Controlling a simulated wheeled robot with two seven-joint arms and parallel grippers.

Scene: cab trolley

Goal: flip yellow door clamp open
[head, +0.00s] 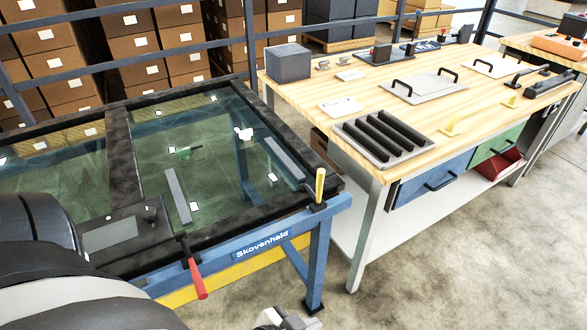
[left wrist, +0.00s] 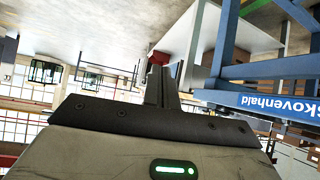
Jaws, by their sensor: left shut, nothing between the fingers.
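The yellow door clamp (head: 320,186) stands at the near right corner of the glazed door frame on the blue trolley. Its yellow handle points upright from a dark base. My left gripper (left wrist: 161,82) shows in the left wrist view with its fingers together and nothing between them. It is away from the clamp, low in front of the trolley. In the head view only a pale piece at the bottom edge shows, and its fingertips cannot be made out. The yellow clamp cannot be made out in the left wrist view. My right gripper is not in view.
A red-handled clamp (head: 194,275) sits on the trolley's near edge, its handle sloping down outward. The blue trolley frame (head: 320,250) stands close to a wooden workbench (head: 300,92) with trays and handles on it. Open floor (head: 425,265) lies in front of the bench.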

